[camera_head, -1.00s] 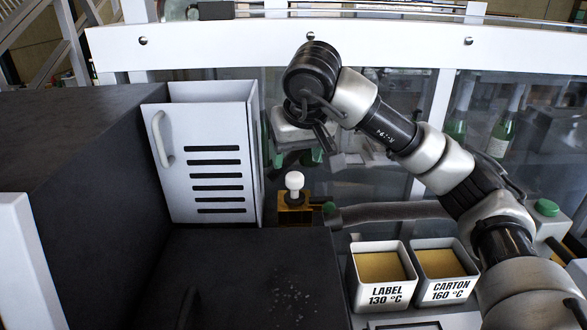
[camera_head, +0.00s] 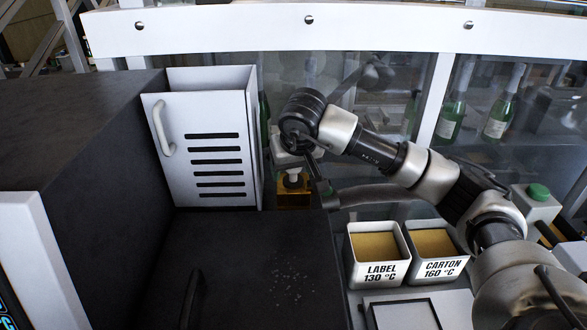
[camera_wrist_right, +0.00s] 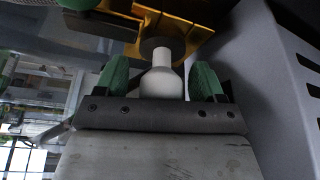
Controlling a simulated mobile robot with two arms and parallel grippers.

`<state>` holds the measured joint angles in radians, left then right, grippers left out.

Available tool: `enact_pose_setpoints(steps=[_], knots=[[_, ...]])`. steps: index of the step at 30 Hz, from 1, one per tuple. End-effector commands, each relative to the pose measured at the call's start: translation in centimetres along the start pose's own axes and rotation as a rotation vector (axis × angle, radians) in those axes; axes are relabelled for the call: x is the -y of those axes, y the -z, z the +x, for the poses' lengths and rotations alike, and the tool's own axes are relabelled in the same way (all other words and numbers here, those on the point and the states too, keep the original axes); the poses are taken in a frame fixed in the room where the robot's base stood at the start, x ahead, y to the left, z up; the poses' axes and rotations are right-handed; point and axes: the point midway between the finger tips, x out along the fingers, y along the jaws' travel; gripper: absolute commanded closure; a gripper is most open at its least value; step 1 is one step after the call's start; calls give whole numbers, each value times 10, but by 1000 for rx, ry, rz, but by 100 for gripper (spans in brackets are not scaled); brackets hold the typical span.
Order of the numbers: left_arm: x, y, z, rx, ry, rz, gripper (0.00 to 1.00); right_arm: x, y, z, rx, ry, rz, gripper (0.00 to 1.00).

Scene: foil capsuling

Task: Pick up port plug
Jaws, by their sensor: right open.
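The port plug (camera_head: 293,178) is white with a rounded head and a narrower neck. It stands upright in an amber-coloured mount (camera_head: 293,196) beside the white slotted box. My right gripper (camera_head: 308,174) is open just above and around it, hiding part of it in the head view. In the right wrist view the plug (camera_wrist_right: 161,82) sits between the two green fingertips of the gripper (camera_wrist_right: 159,84), with a gap on each side. Its neck runs to a dark ring on the mount (camera_wrist_right: 172,25). My left gripper does not show.
The white slotted box (camera_head: 205,150) stands close left of the plug. A dark hose (camera_head: 385,193) runs to its right. Glass panels with bottles (camera_head: 500,115) lie behind.

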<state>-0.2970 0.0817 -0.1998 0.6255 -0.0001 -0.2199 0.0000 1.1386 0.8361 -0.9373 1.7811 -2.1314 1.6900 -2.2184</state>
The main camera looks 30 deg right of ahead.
Motion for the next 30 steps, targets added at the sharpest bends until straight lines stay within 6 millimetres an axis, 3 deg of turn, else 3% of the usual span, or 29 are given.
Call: enact_pose_setpoints(steps=[6, 16, 25, 30], knots=[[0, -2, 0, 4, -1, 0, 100, 0, 0, 1, -1, 0, 0, 31], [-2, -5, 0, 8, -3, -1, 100, 0, 0, 1, -1, 0, 0, 78], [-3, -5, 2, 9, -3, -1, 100, 0, 1, -1, -2, 1, 0, 79], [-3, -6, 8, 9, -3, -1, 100, 0, 7, -13, -4, 1, 1, 79]])
